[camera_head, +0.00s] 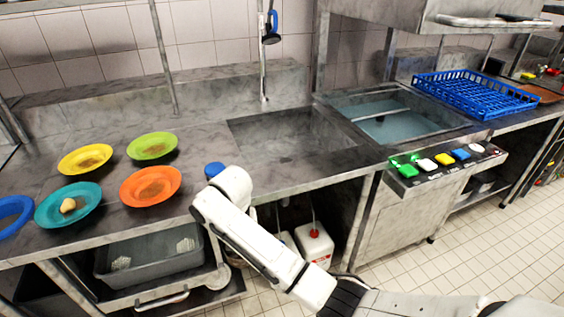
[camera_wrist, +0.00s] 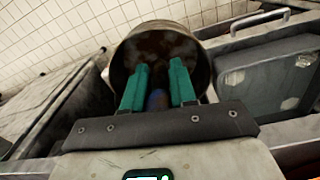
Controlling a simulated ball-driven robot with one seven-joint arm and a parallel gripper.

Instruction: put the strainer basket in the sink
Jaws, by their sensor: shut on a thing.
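In the wrist view, my gripper (camera_wrist: 160,68) has its two teal fingers closed on a narrow blue piece (camera_wrist: 157,99). It looks like the handle of the strainer basket, but most of it is hidden between the fingers. A round, dark vessel (camera_wrist: 115,72) with a brown inside lies beyond the fingertips; I cannot tell whether it touches the held thing. In the head view, my arm hides the gripper at the counter's front edge. An empty sunken sink (camera_head: 290,135) lies behind and right of my wrist. A second basin (camera_head: 395,123) holds bluish water.
Yellow (camera_head: 84,159), green (camera_head: 152,146), teal (camera_head: 68,205) and orange (camera_head: 150,186) plates with scraps stand on the left counter. A tap (camera_head: 263,80) hangs behind the sink. A blue rack (camera_head: 475,93) stands at the right. A grey tub (camera_head: 150,258) sits under the counter.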

